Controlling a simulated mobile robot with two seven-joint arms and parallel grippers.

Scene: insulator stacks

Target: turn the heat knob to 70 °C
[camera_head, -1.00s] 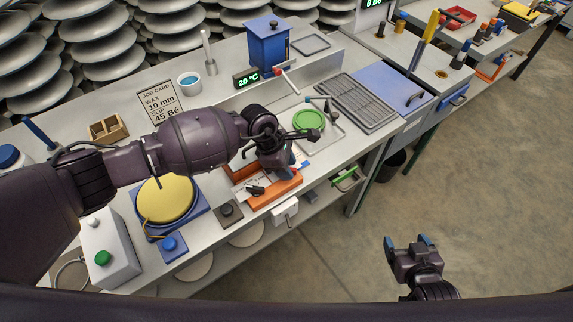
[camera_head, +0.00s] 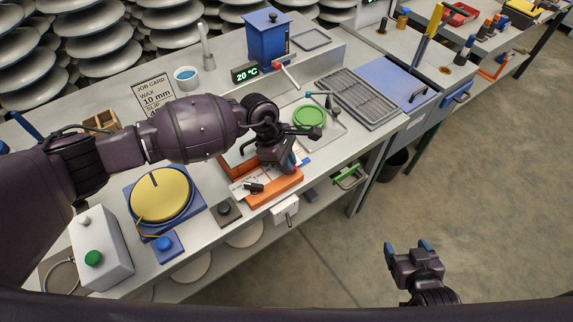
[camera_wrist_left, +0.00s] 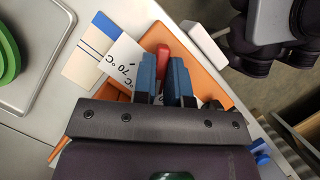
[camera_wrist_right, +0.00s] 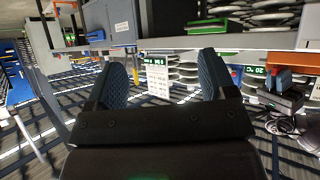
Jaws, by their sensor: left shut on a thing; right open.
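The orange heat unit (camera_head: 283,191) sits at the front edge of the bench. Its white scale plate shows a "70 °C" mark (camera_wrist_left: 124,66) in the left wrist view. A red knob or pointer (camera_wrist_left: 163,52) stands between the blue fingertips of my left gripper (camera_wrist_left: 165,75), which is shut on it. In the head view my left gripper (camera_head: 285,160) is over the unit and hides the knob. The display (camera_head: 245,74) reads 20 °C. My right gripper (camera_head: 408,246) is open and empty, off the bench in front; its spread fingers show in the right wrist view (camera_wrist_right: 165,80).
A black lever (camera_head: 254,187) is at the unit's front left. A green disc (camera_head: 309,117) on a tray and a grey rack (camera_head: 357,97) lie to the right. A yellow disc (camera_head: 161,195) and a white box with a green button (camera_head: 100,245) are to the left. The floor at right is clear.

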